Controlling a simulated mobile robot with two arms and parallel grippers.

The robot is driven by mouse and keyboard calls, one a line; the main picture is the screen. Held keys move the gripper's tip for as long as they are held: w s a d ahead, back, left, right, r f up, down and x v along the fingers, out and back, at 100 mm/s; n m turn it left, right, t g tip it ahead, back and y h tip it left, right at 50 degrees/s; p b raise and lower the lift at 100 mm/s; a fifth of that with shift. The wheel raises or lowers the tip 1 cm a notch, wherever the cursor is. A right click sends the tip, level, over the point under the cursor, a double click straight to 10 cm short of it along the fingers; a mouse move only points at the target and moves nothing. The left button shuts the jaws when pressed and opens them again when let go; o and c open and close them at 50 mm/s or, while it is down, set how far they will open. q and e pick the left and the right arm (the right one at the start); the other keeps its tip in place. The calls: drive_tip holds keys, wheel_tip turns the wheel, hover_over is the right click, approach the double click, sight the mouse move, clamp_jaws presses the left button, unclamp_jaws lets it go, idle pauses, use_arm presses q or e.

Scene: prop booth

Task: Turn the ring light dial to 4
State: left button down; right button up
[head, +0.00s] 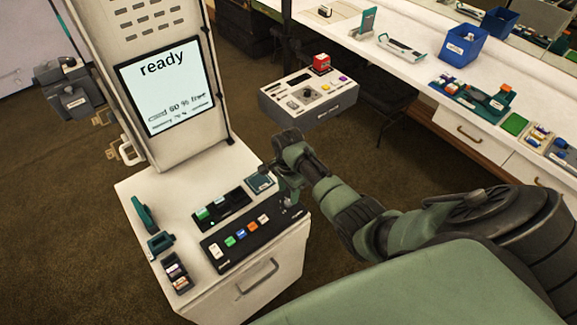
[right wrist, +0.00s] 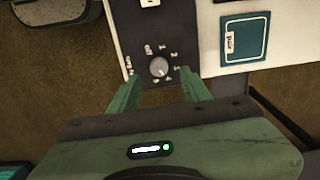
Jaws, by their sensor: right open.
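My right gripper (right wrist: 160,79) is open, with one green finger on each side of the knob's near side. I cannot tell whether the fingers touch anything. In the head view my right gripper (head: 289,192) is over the right end of the black control panel (head: 225,254) and hides much of that end. My left gripper is not in view.
The panel has several coloured buttons and sits on a white cabinet (head: 272,276). A screen (head: 166,92) reading "ready" stands behind. A teal square pad (right wrist: 244,38) lies right of the dial.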

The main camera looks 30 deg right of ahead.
sight(289, 201)
drive_tip(key=shift+r, duration=1.6)
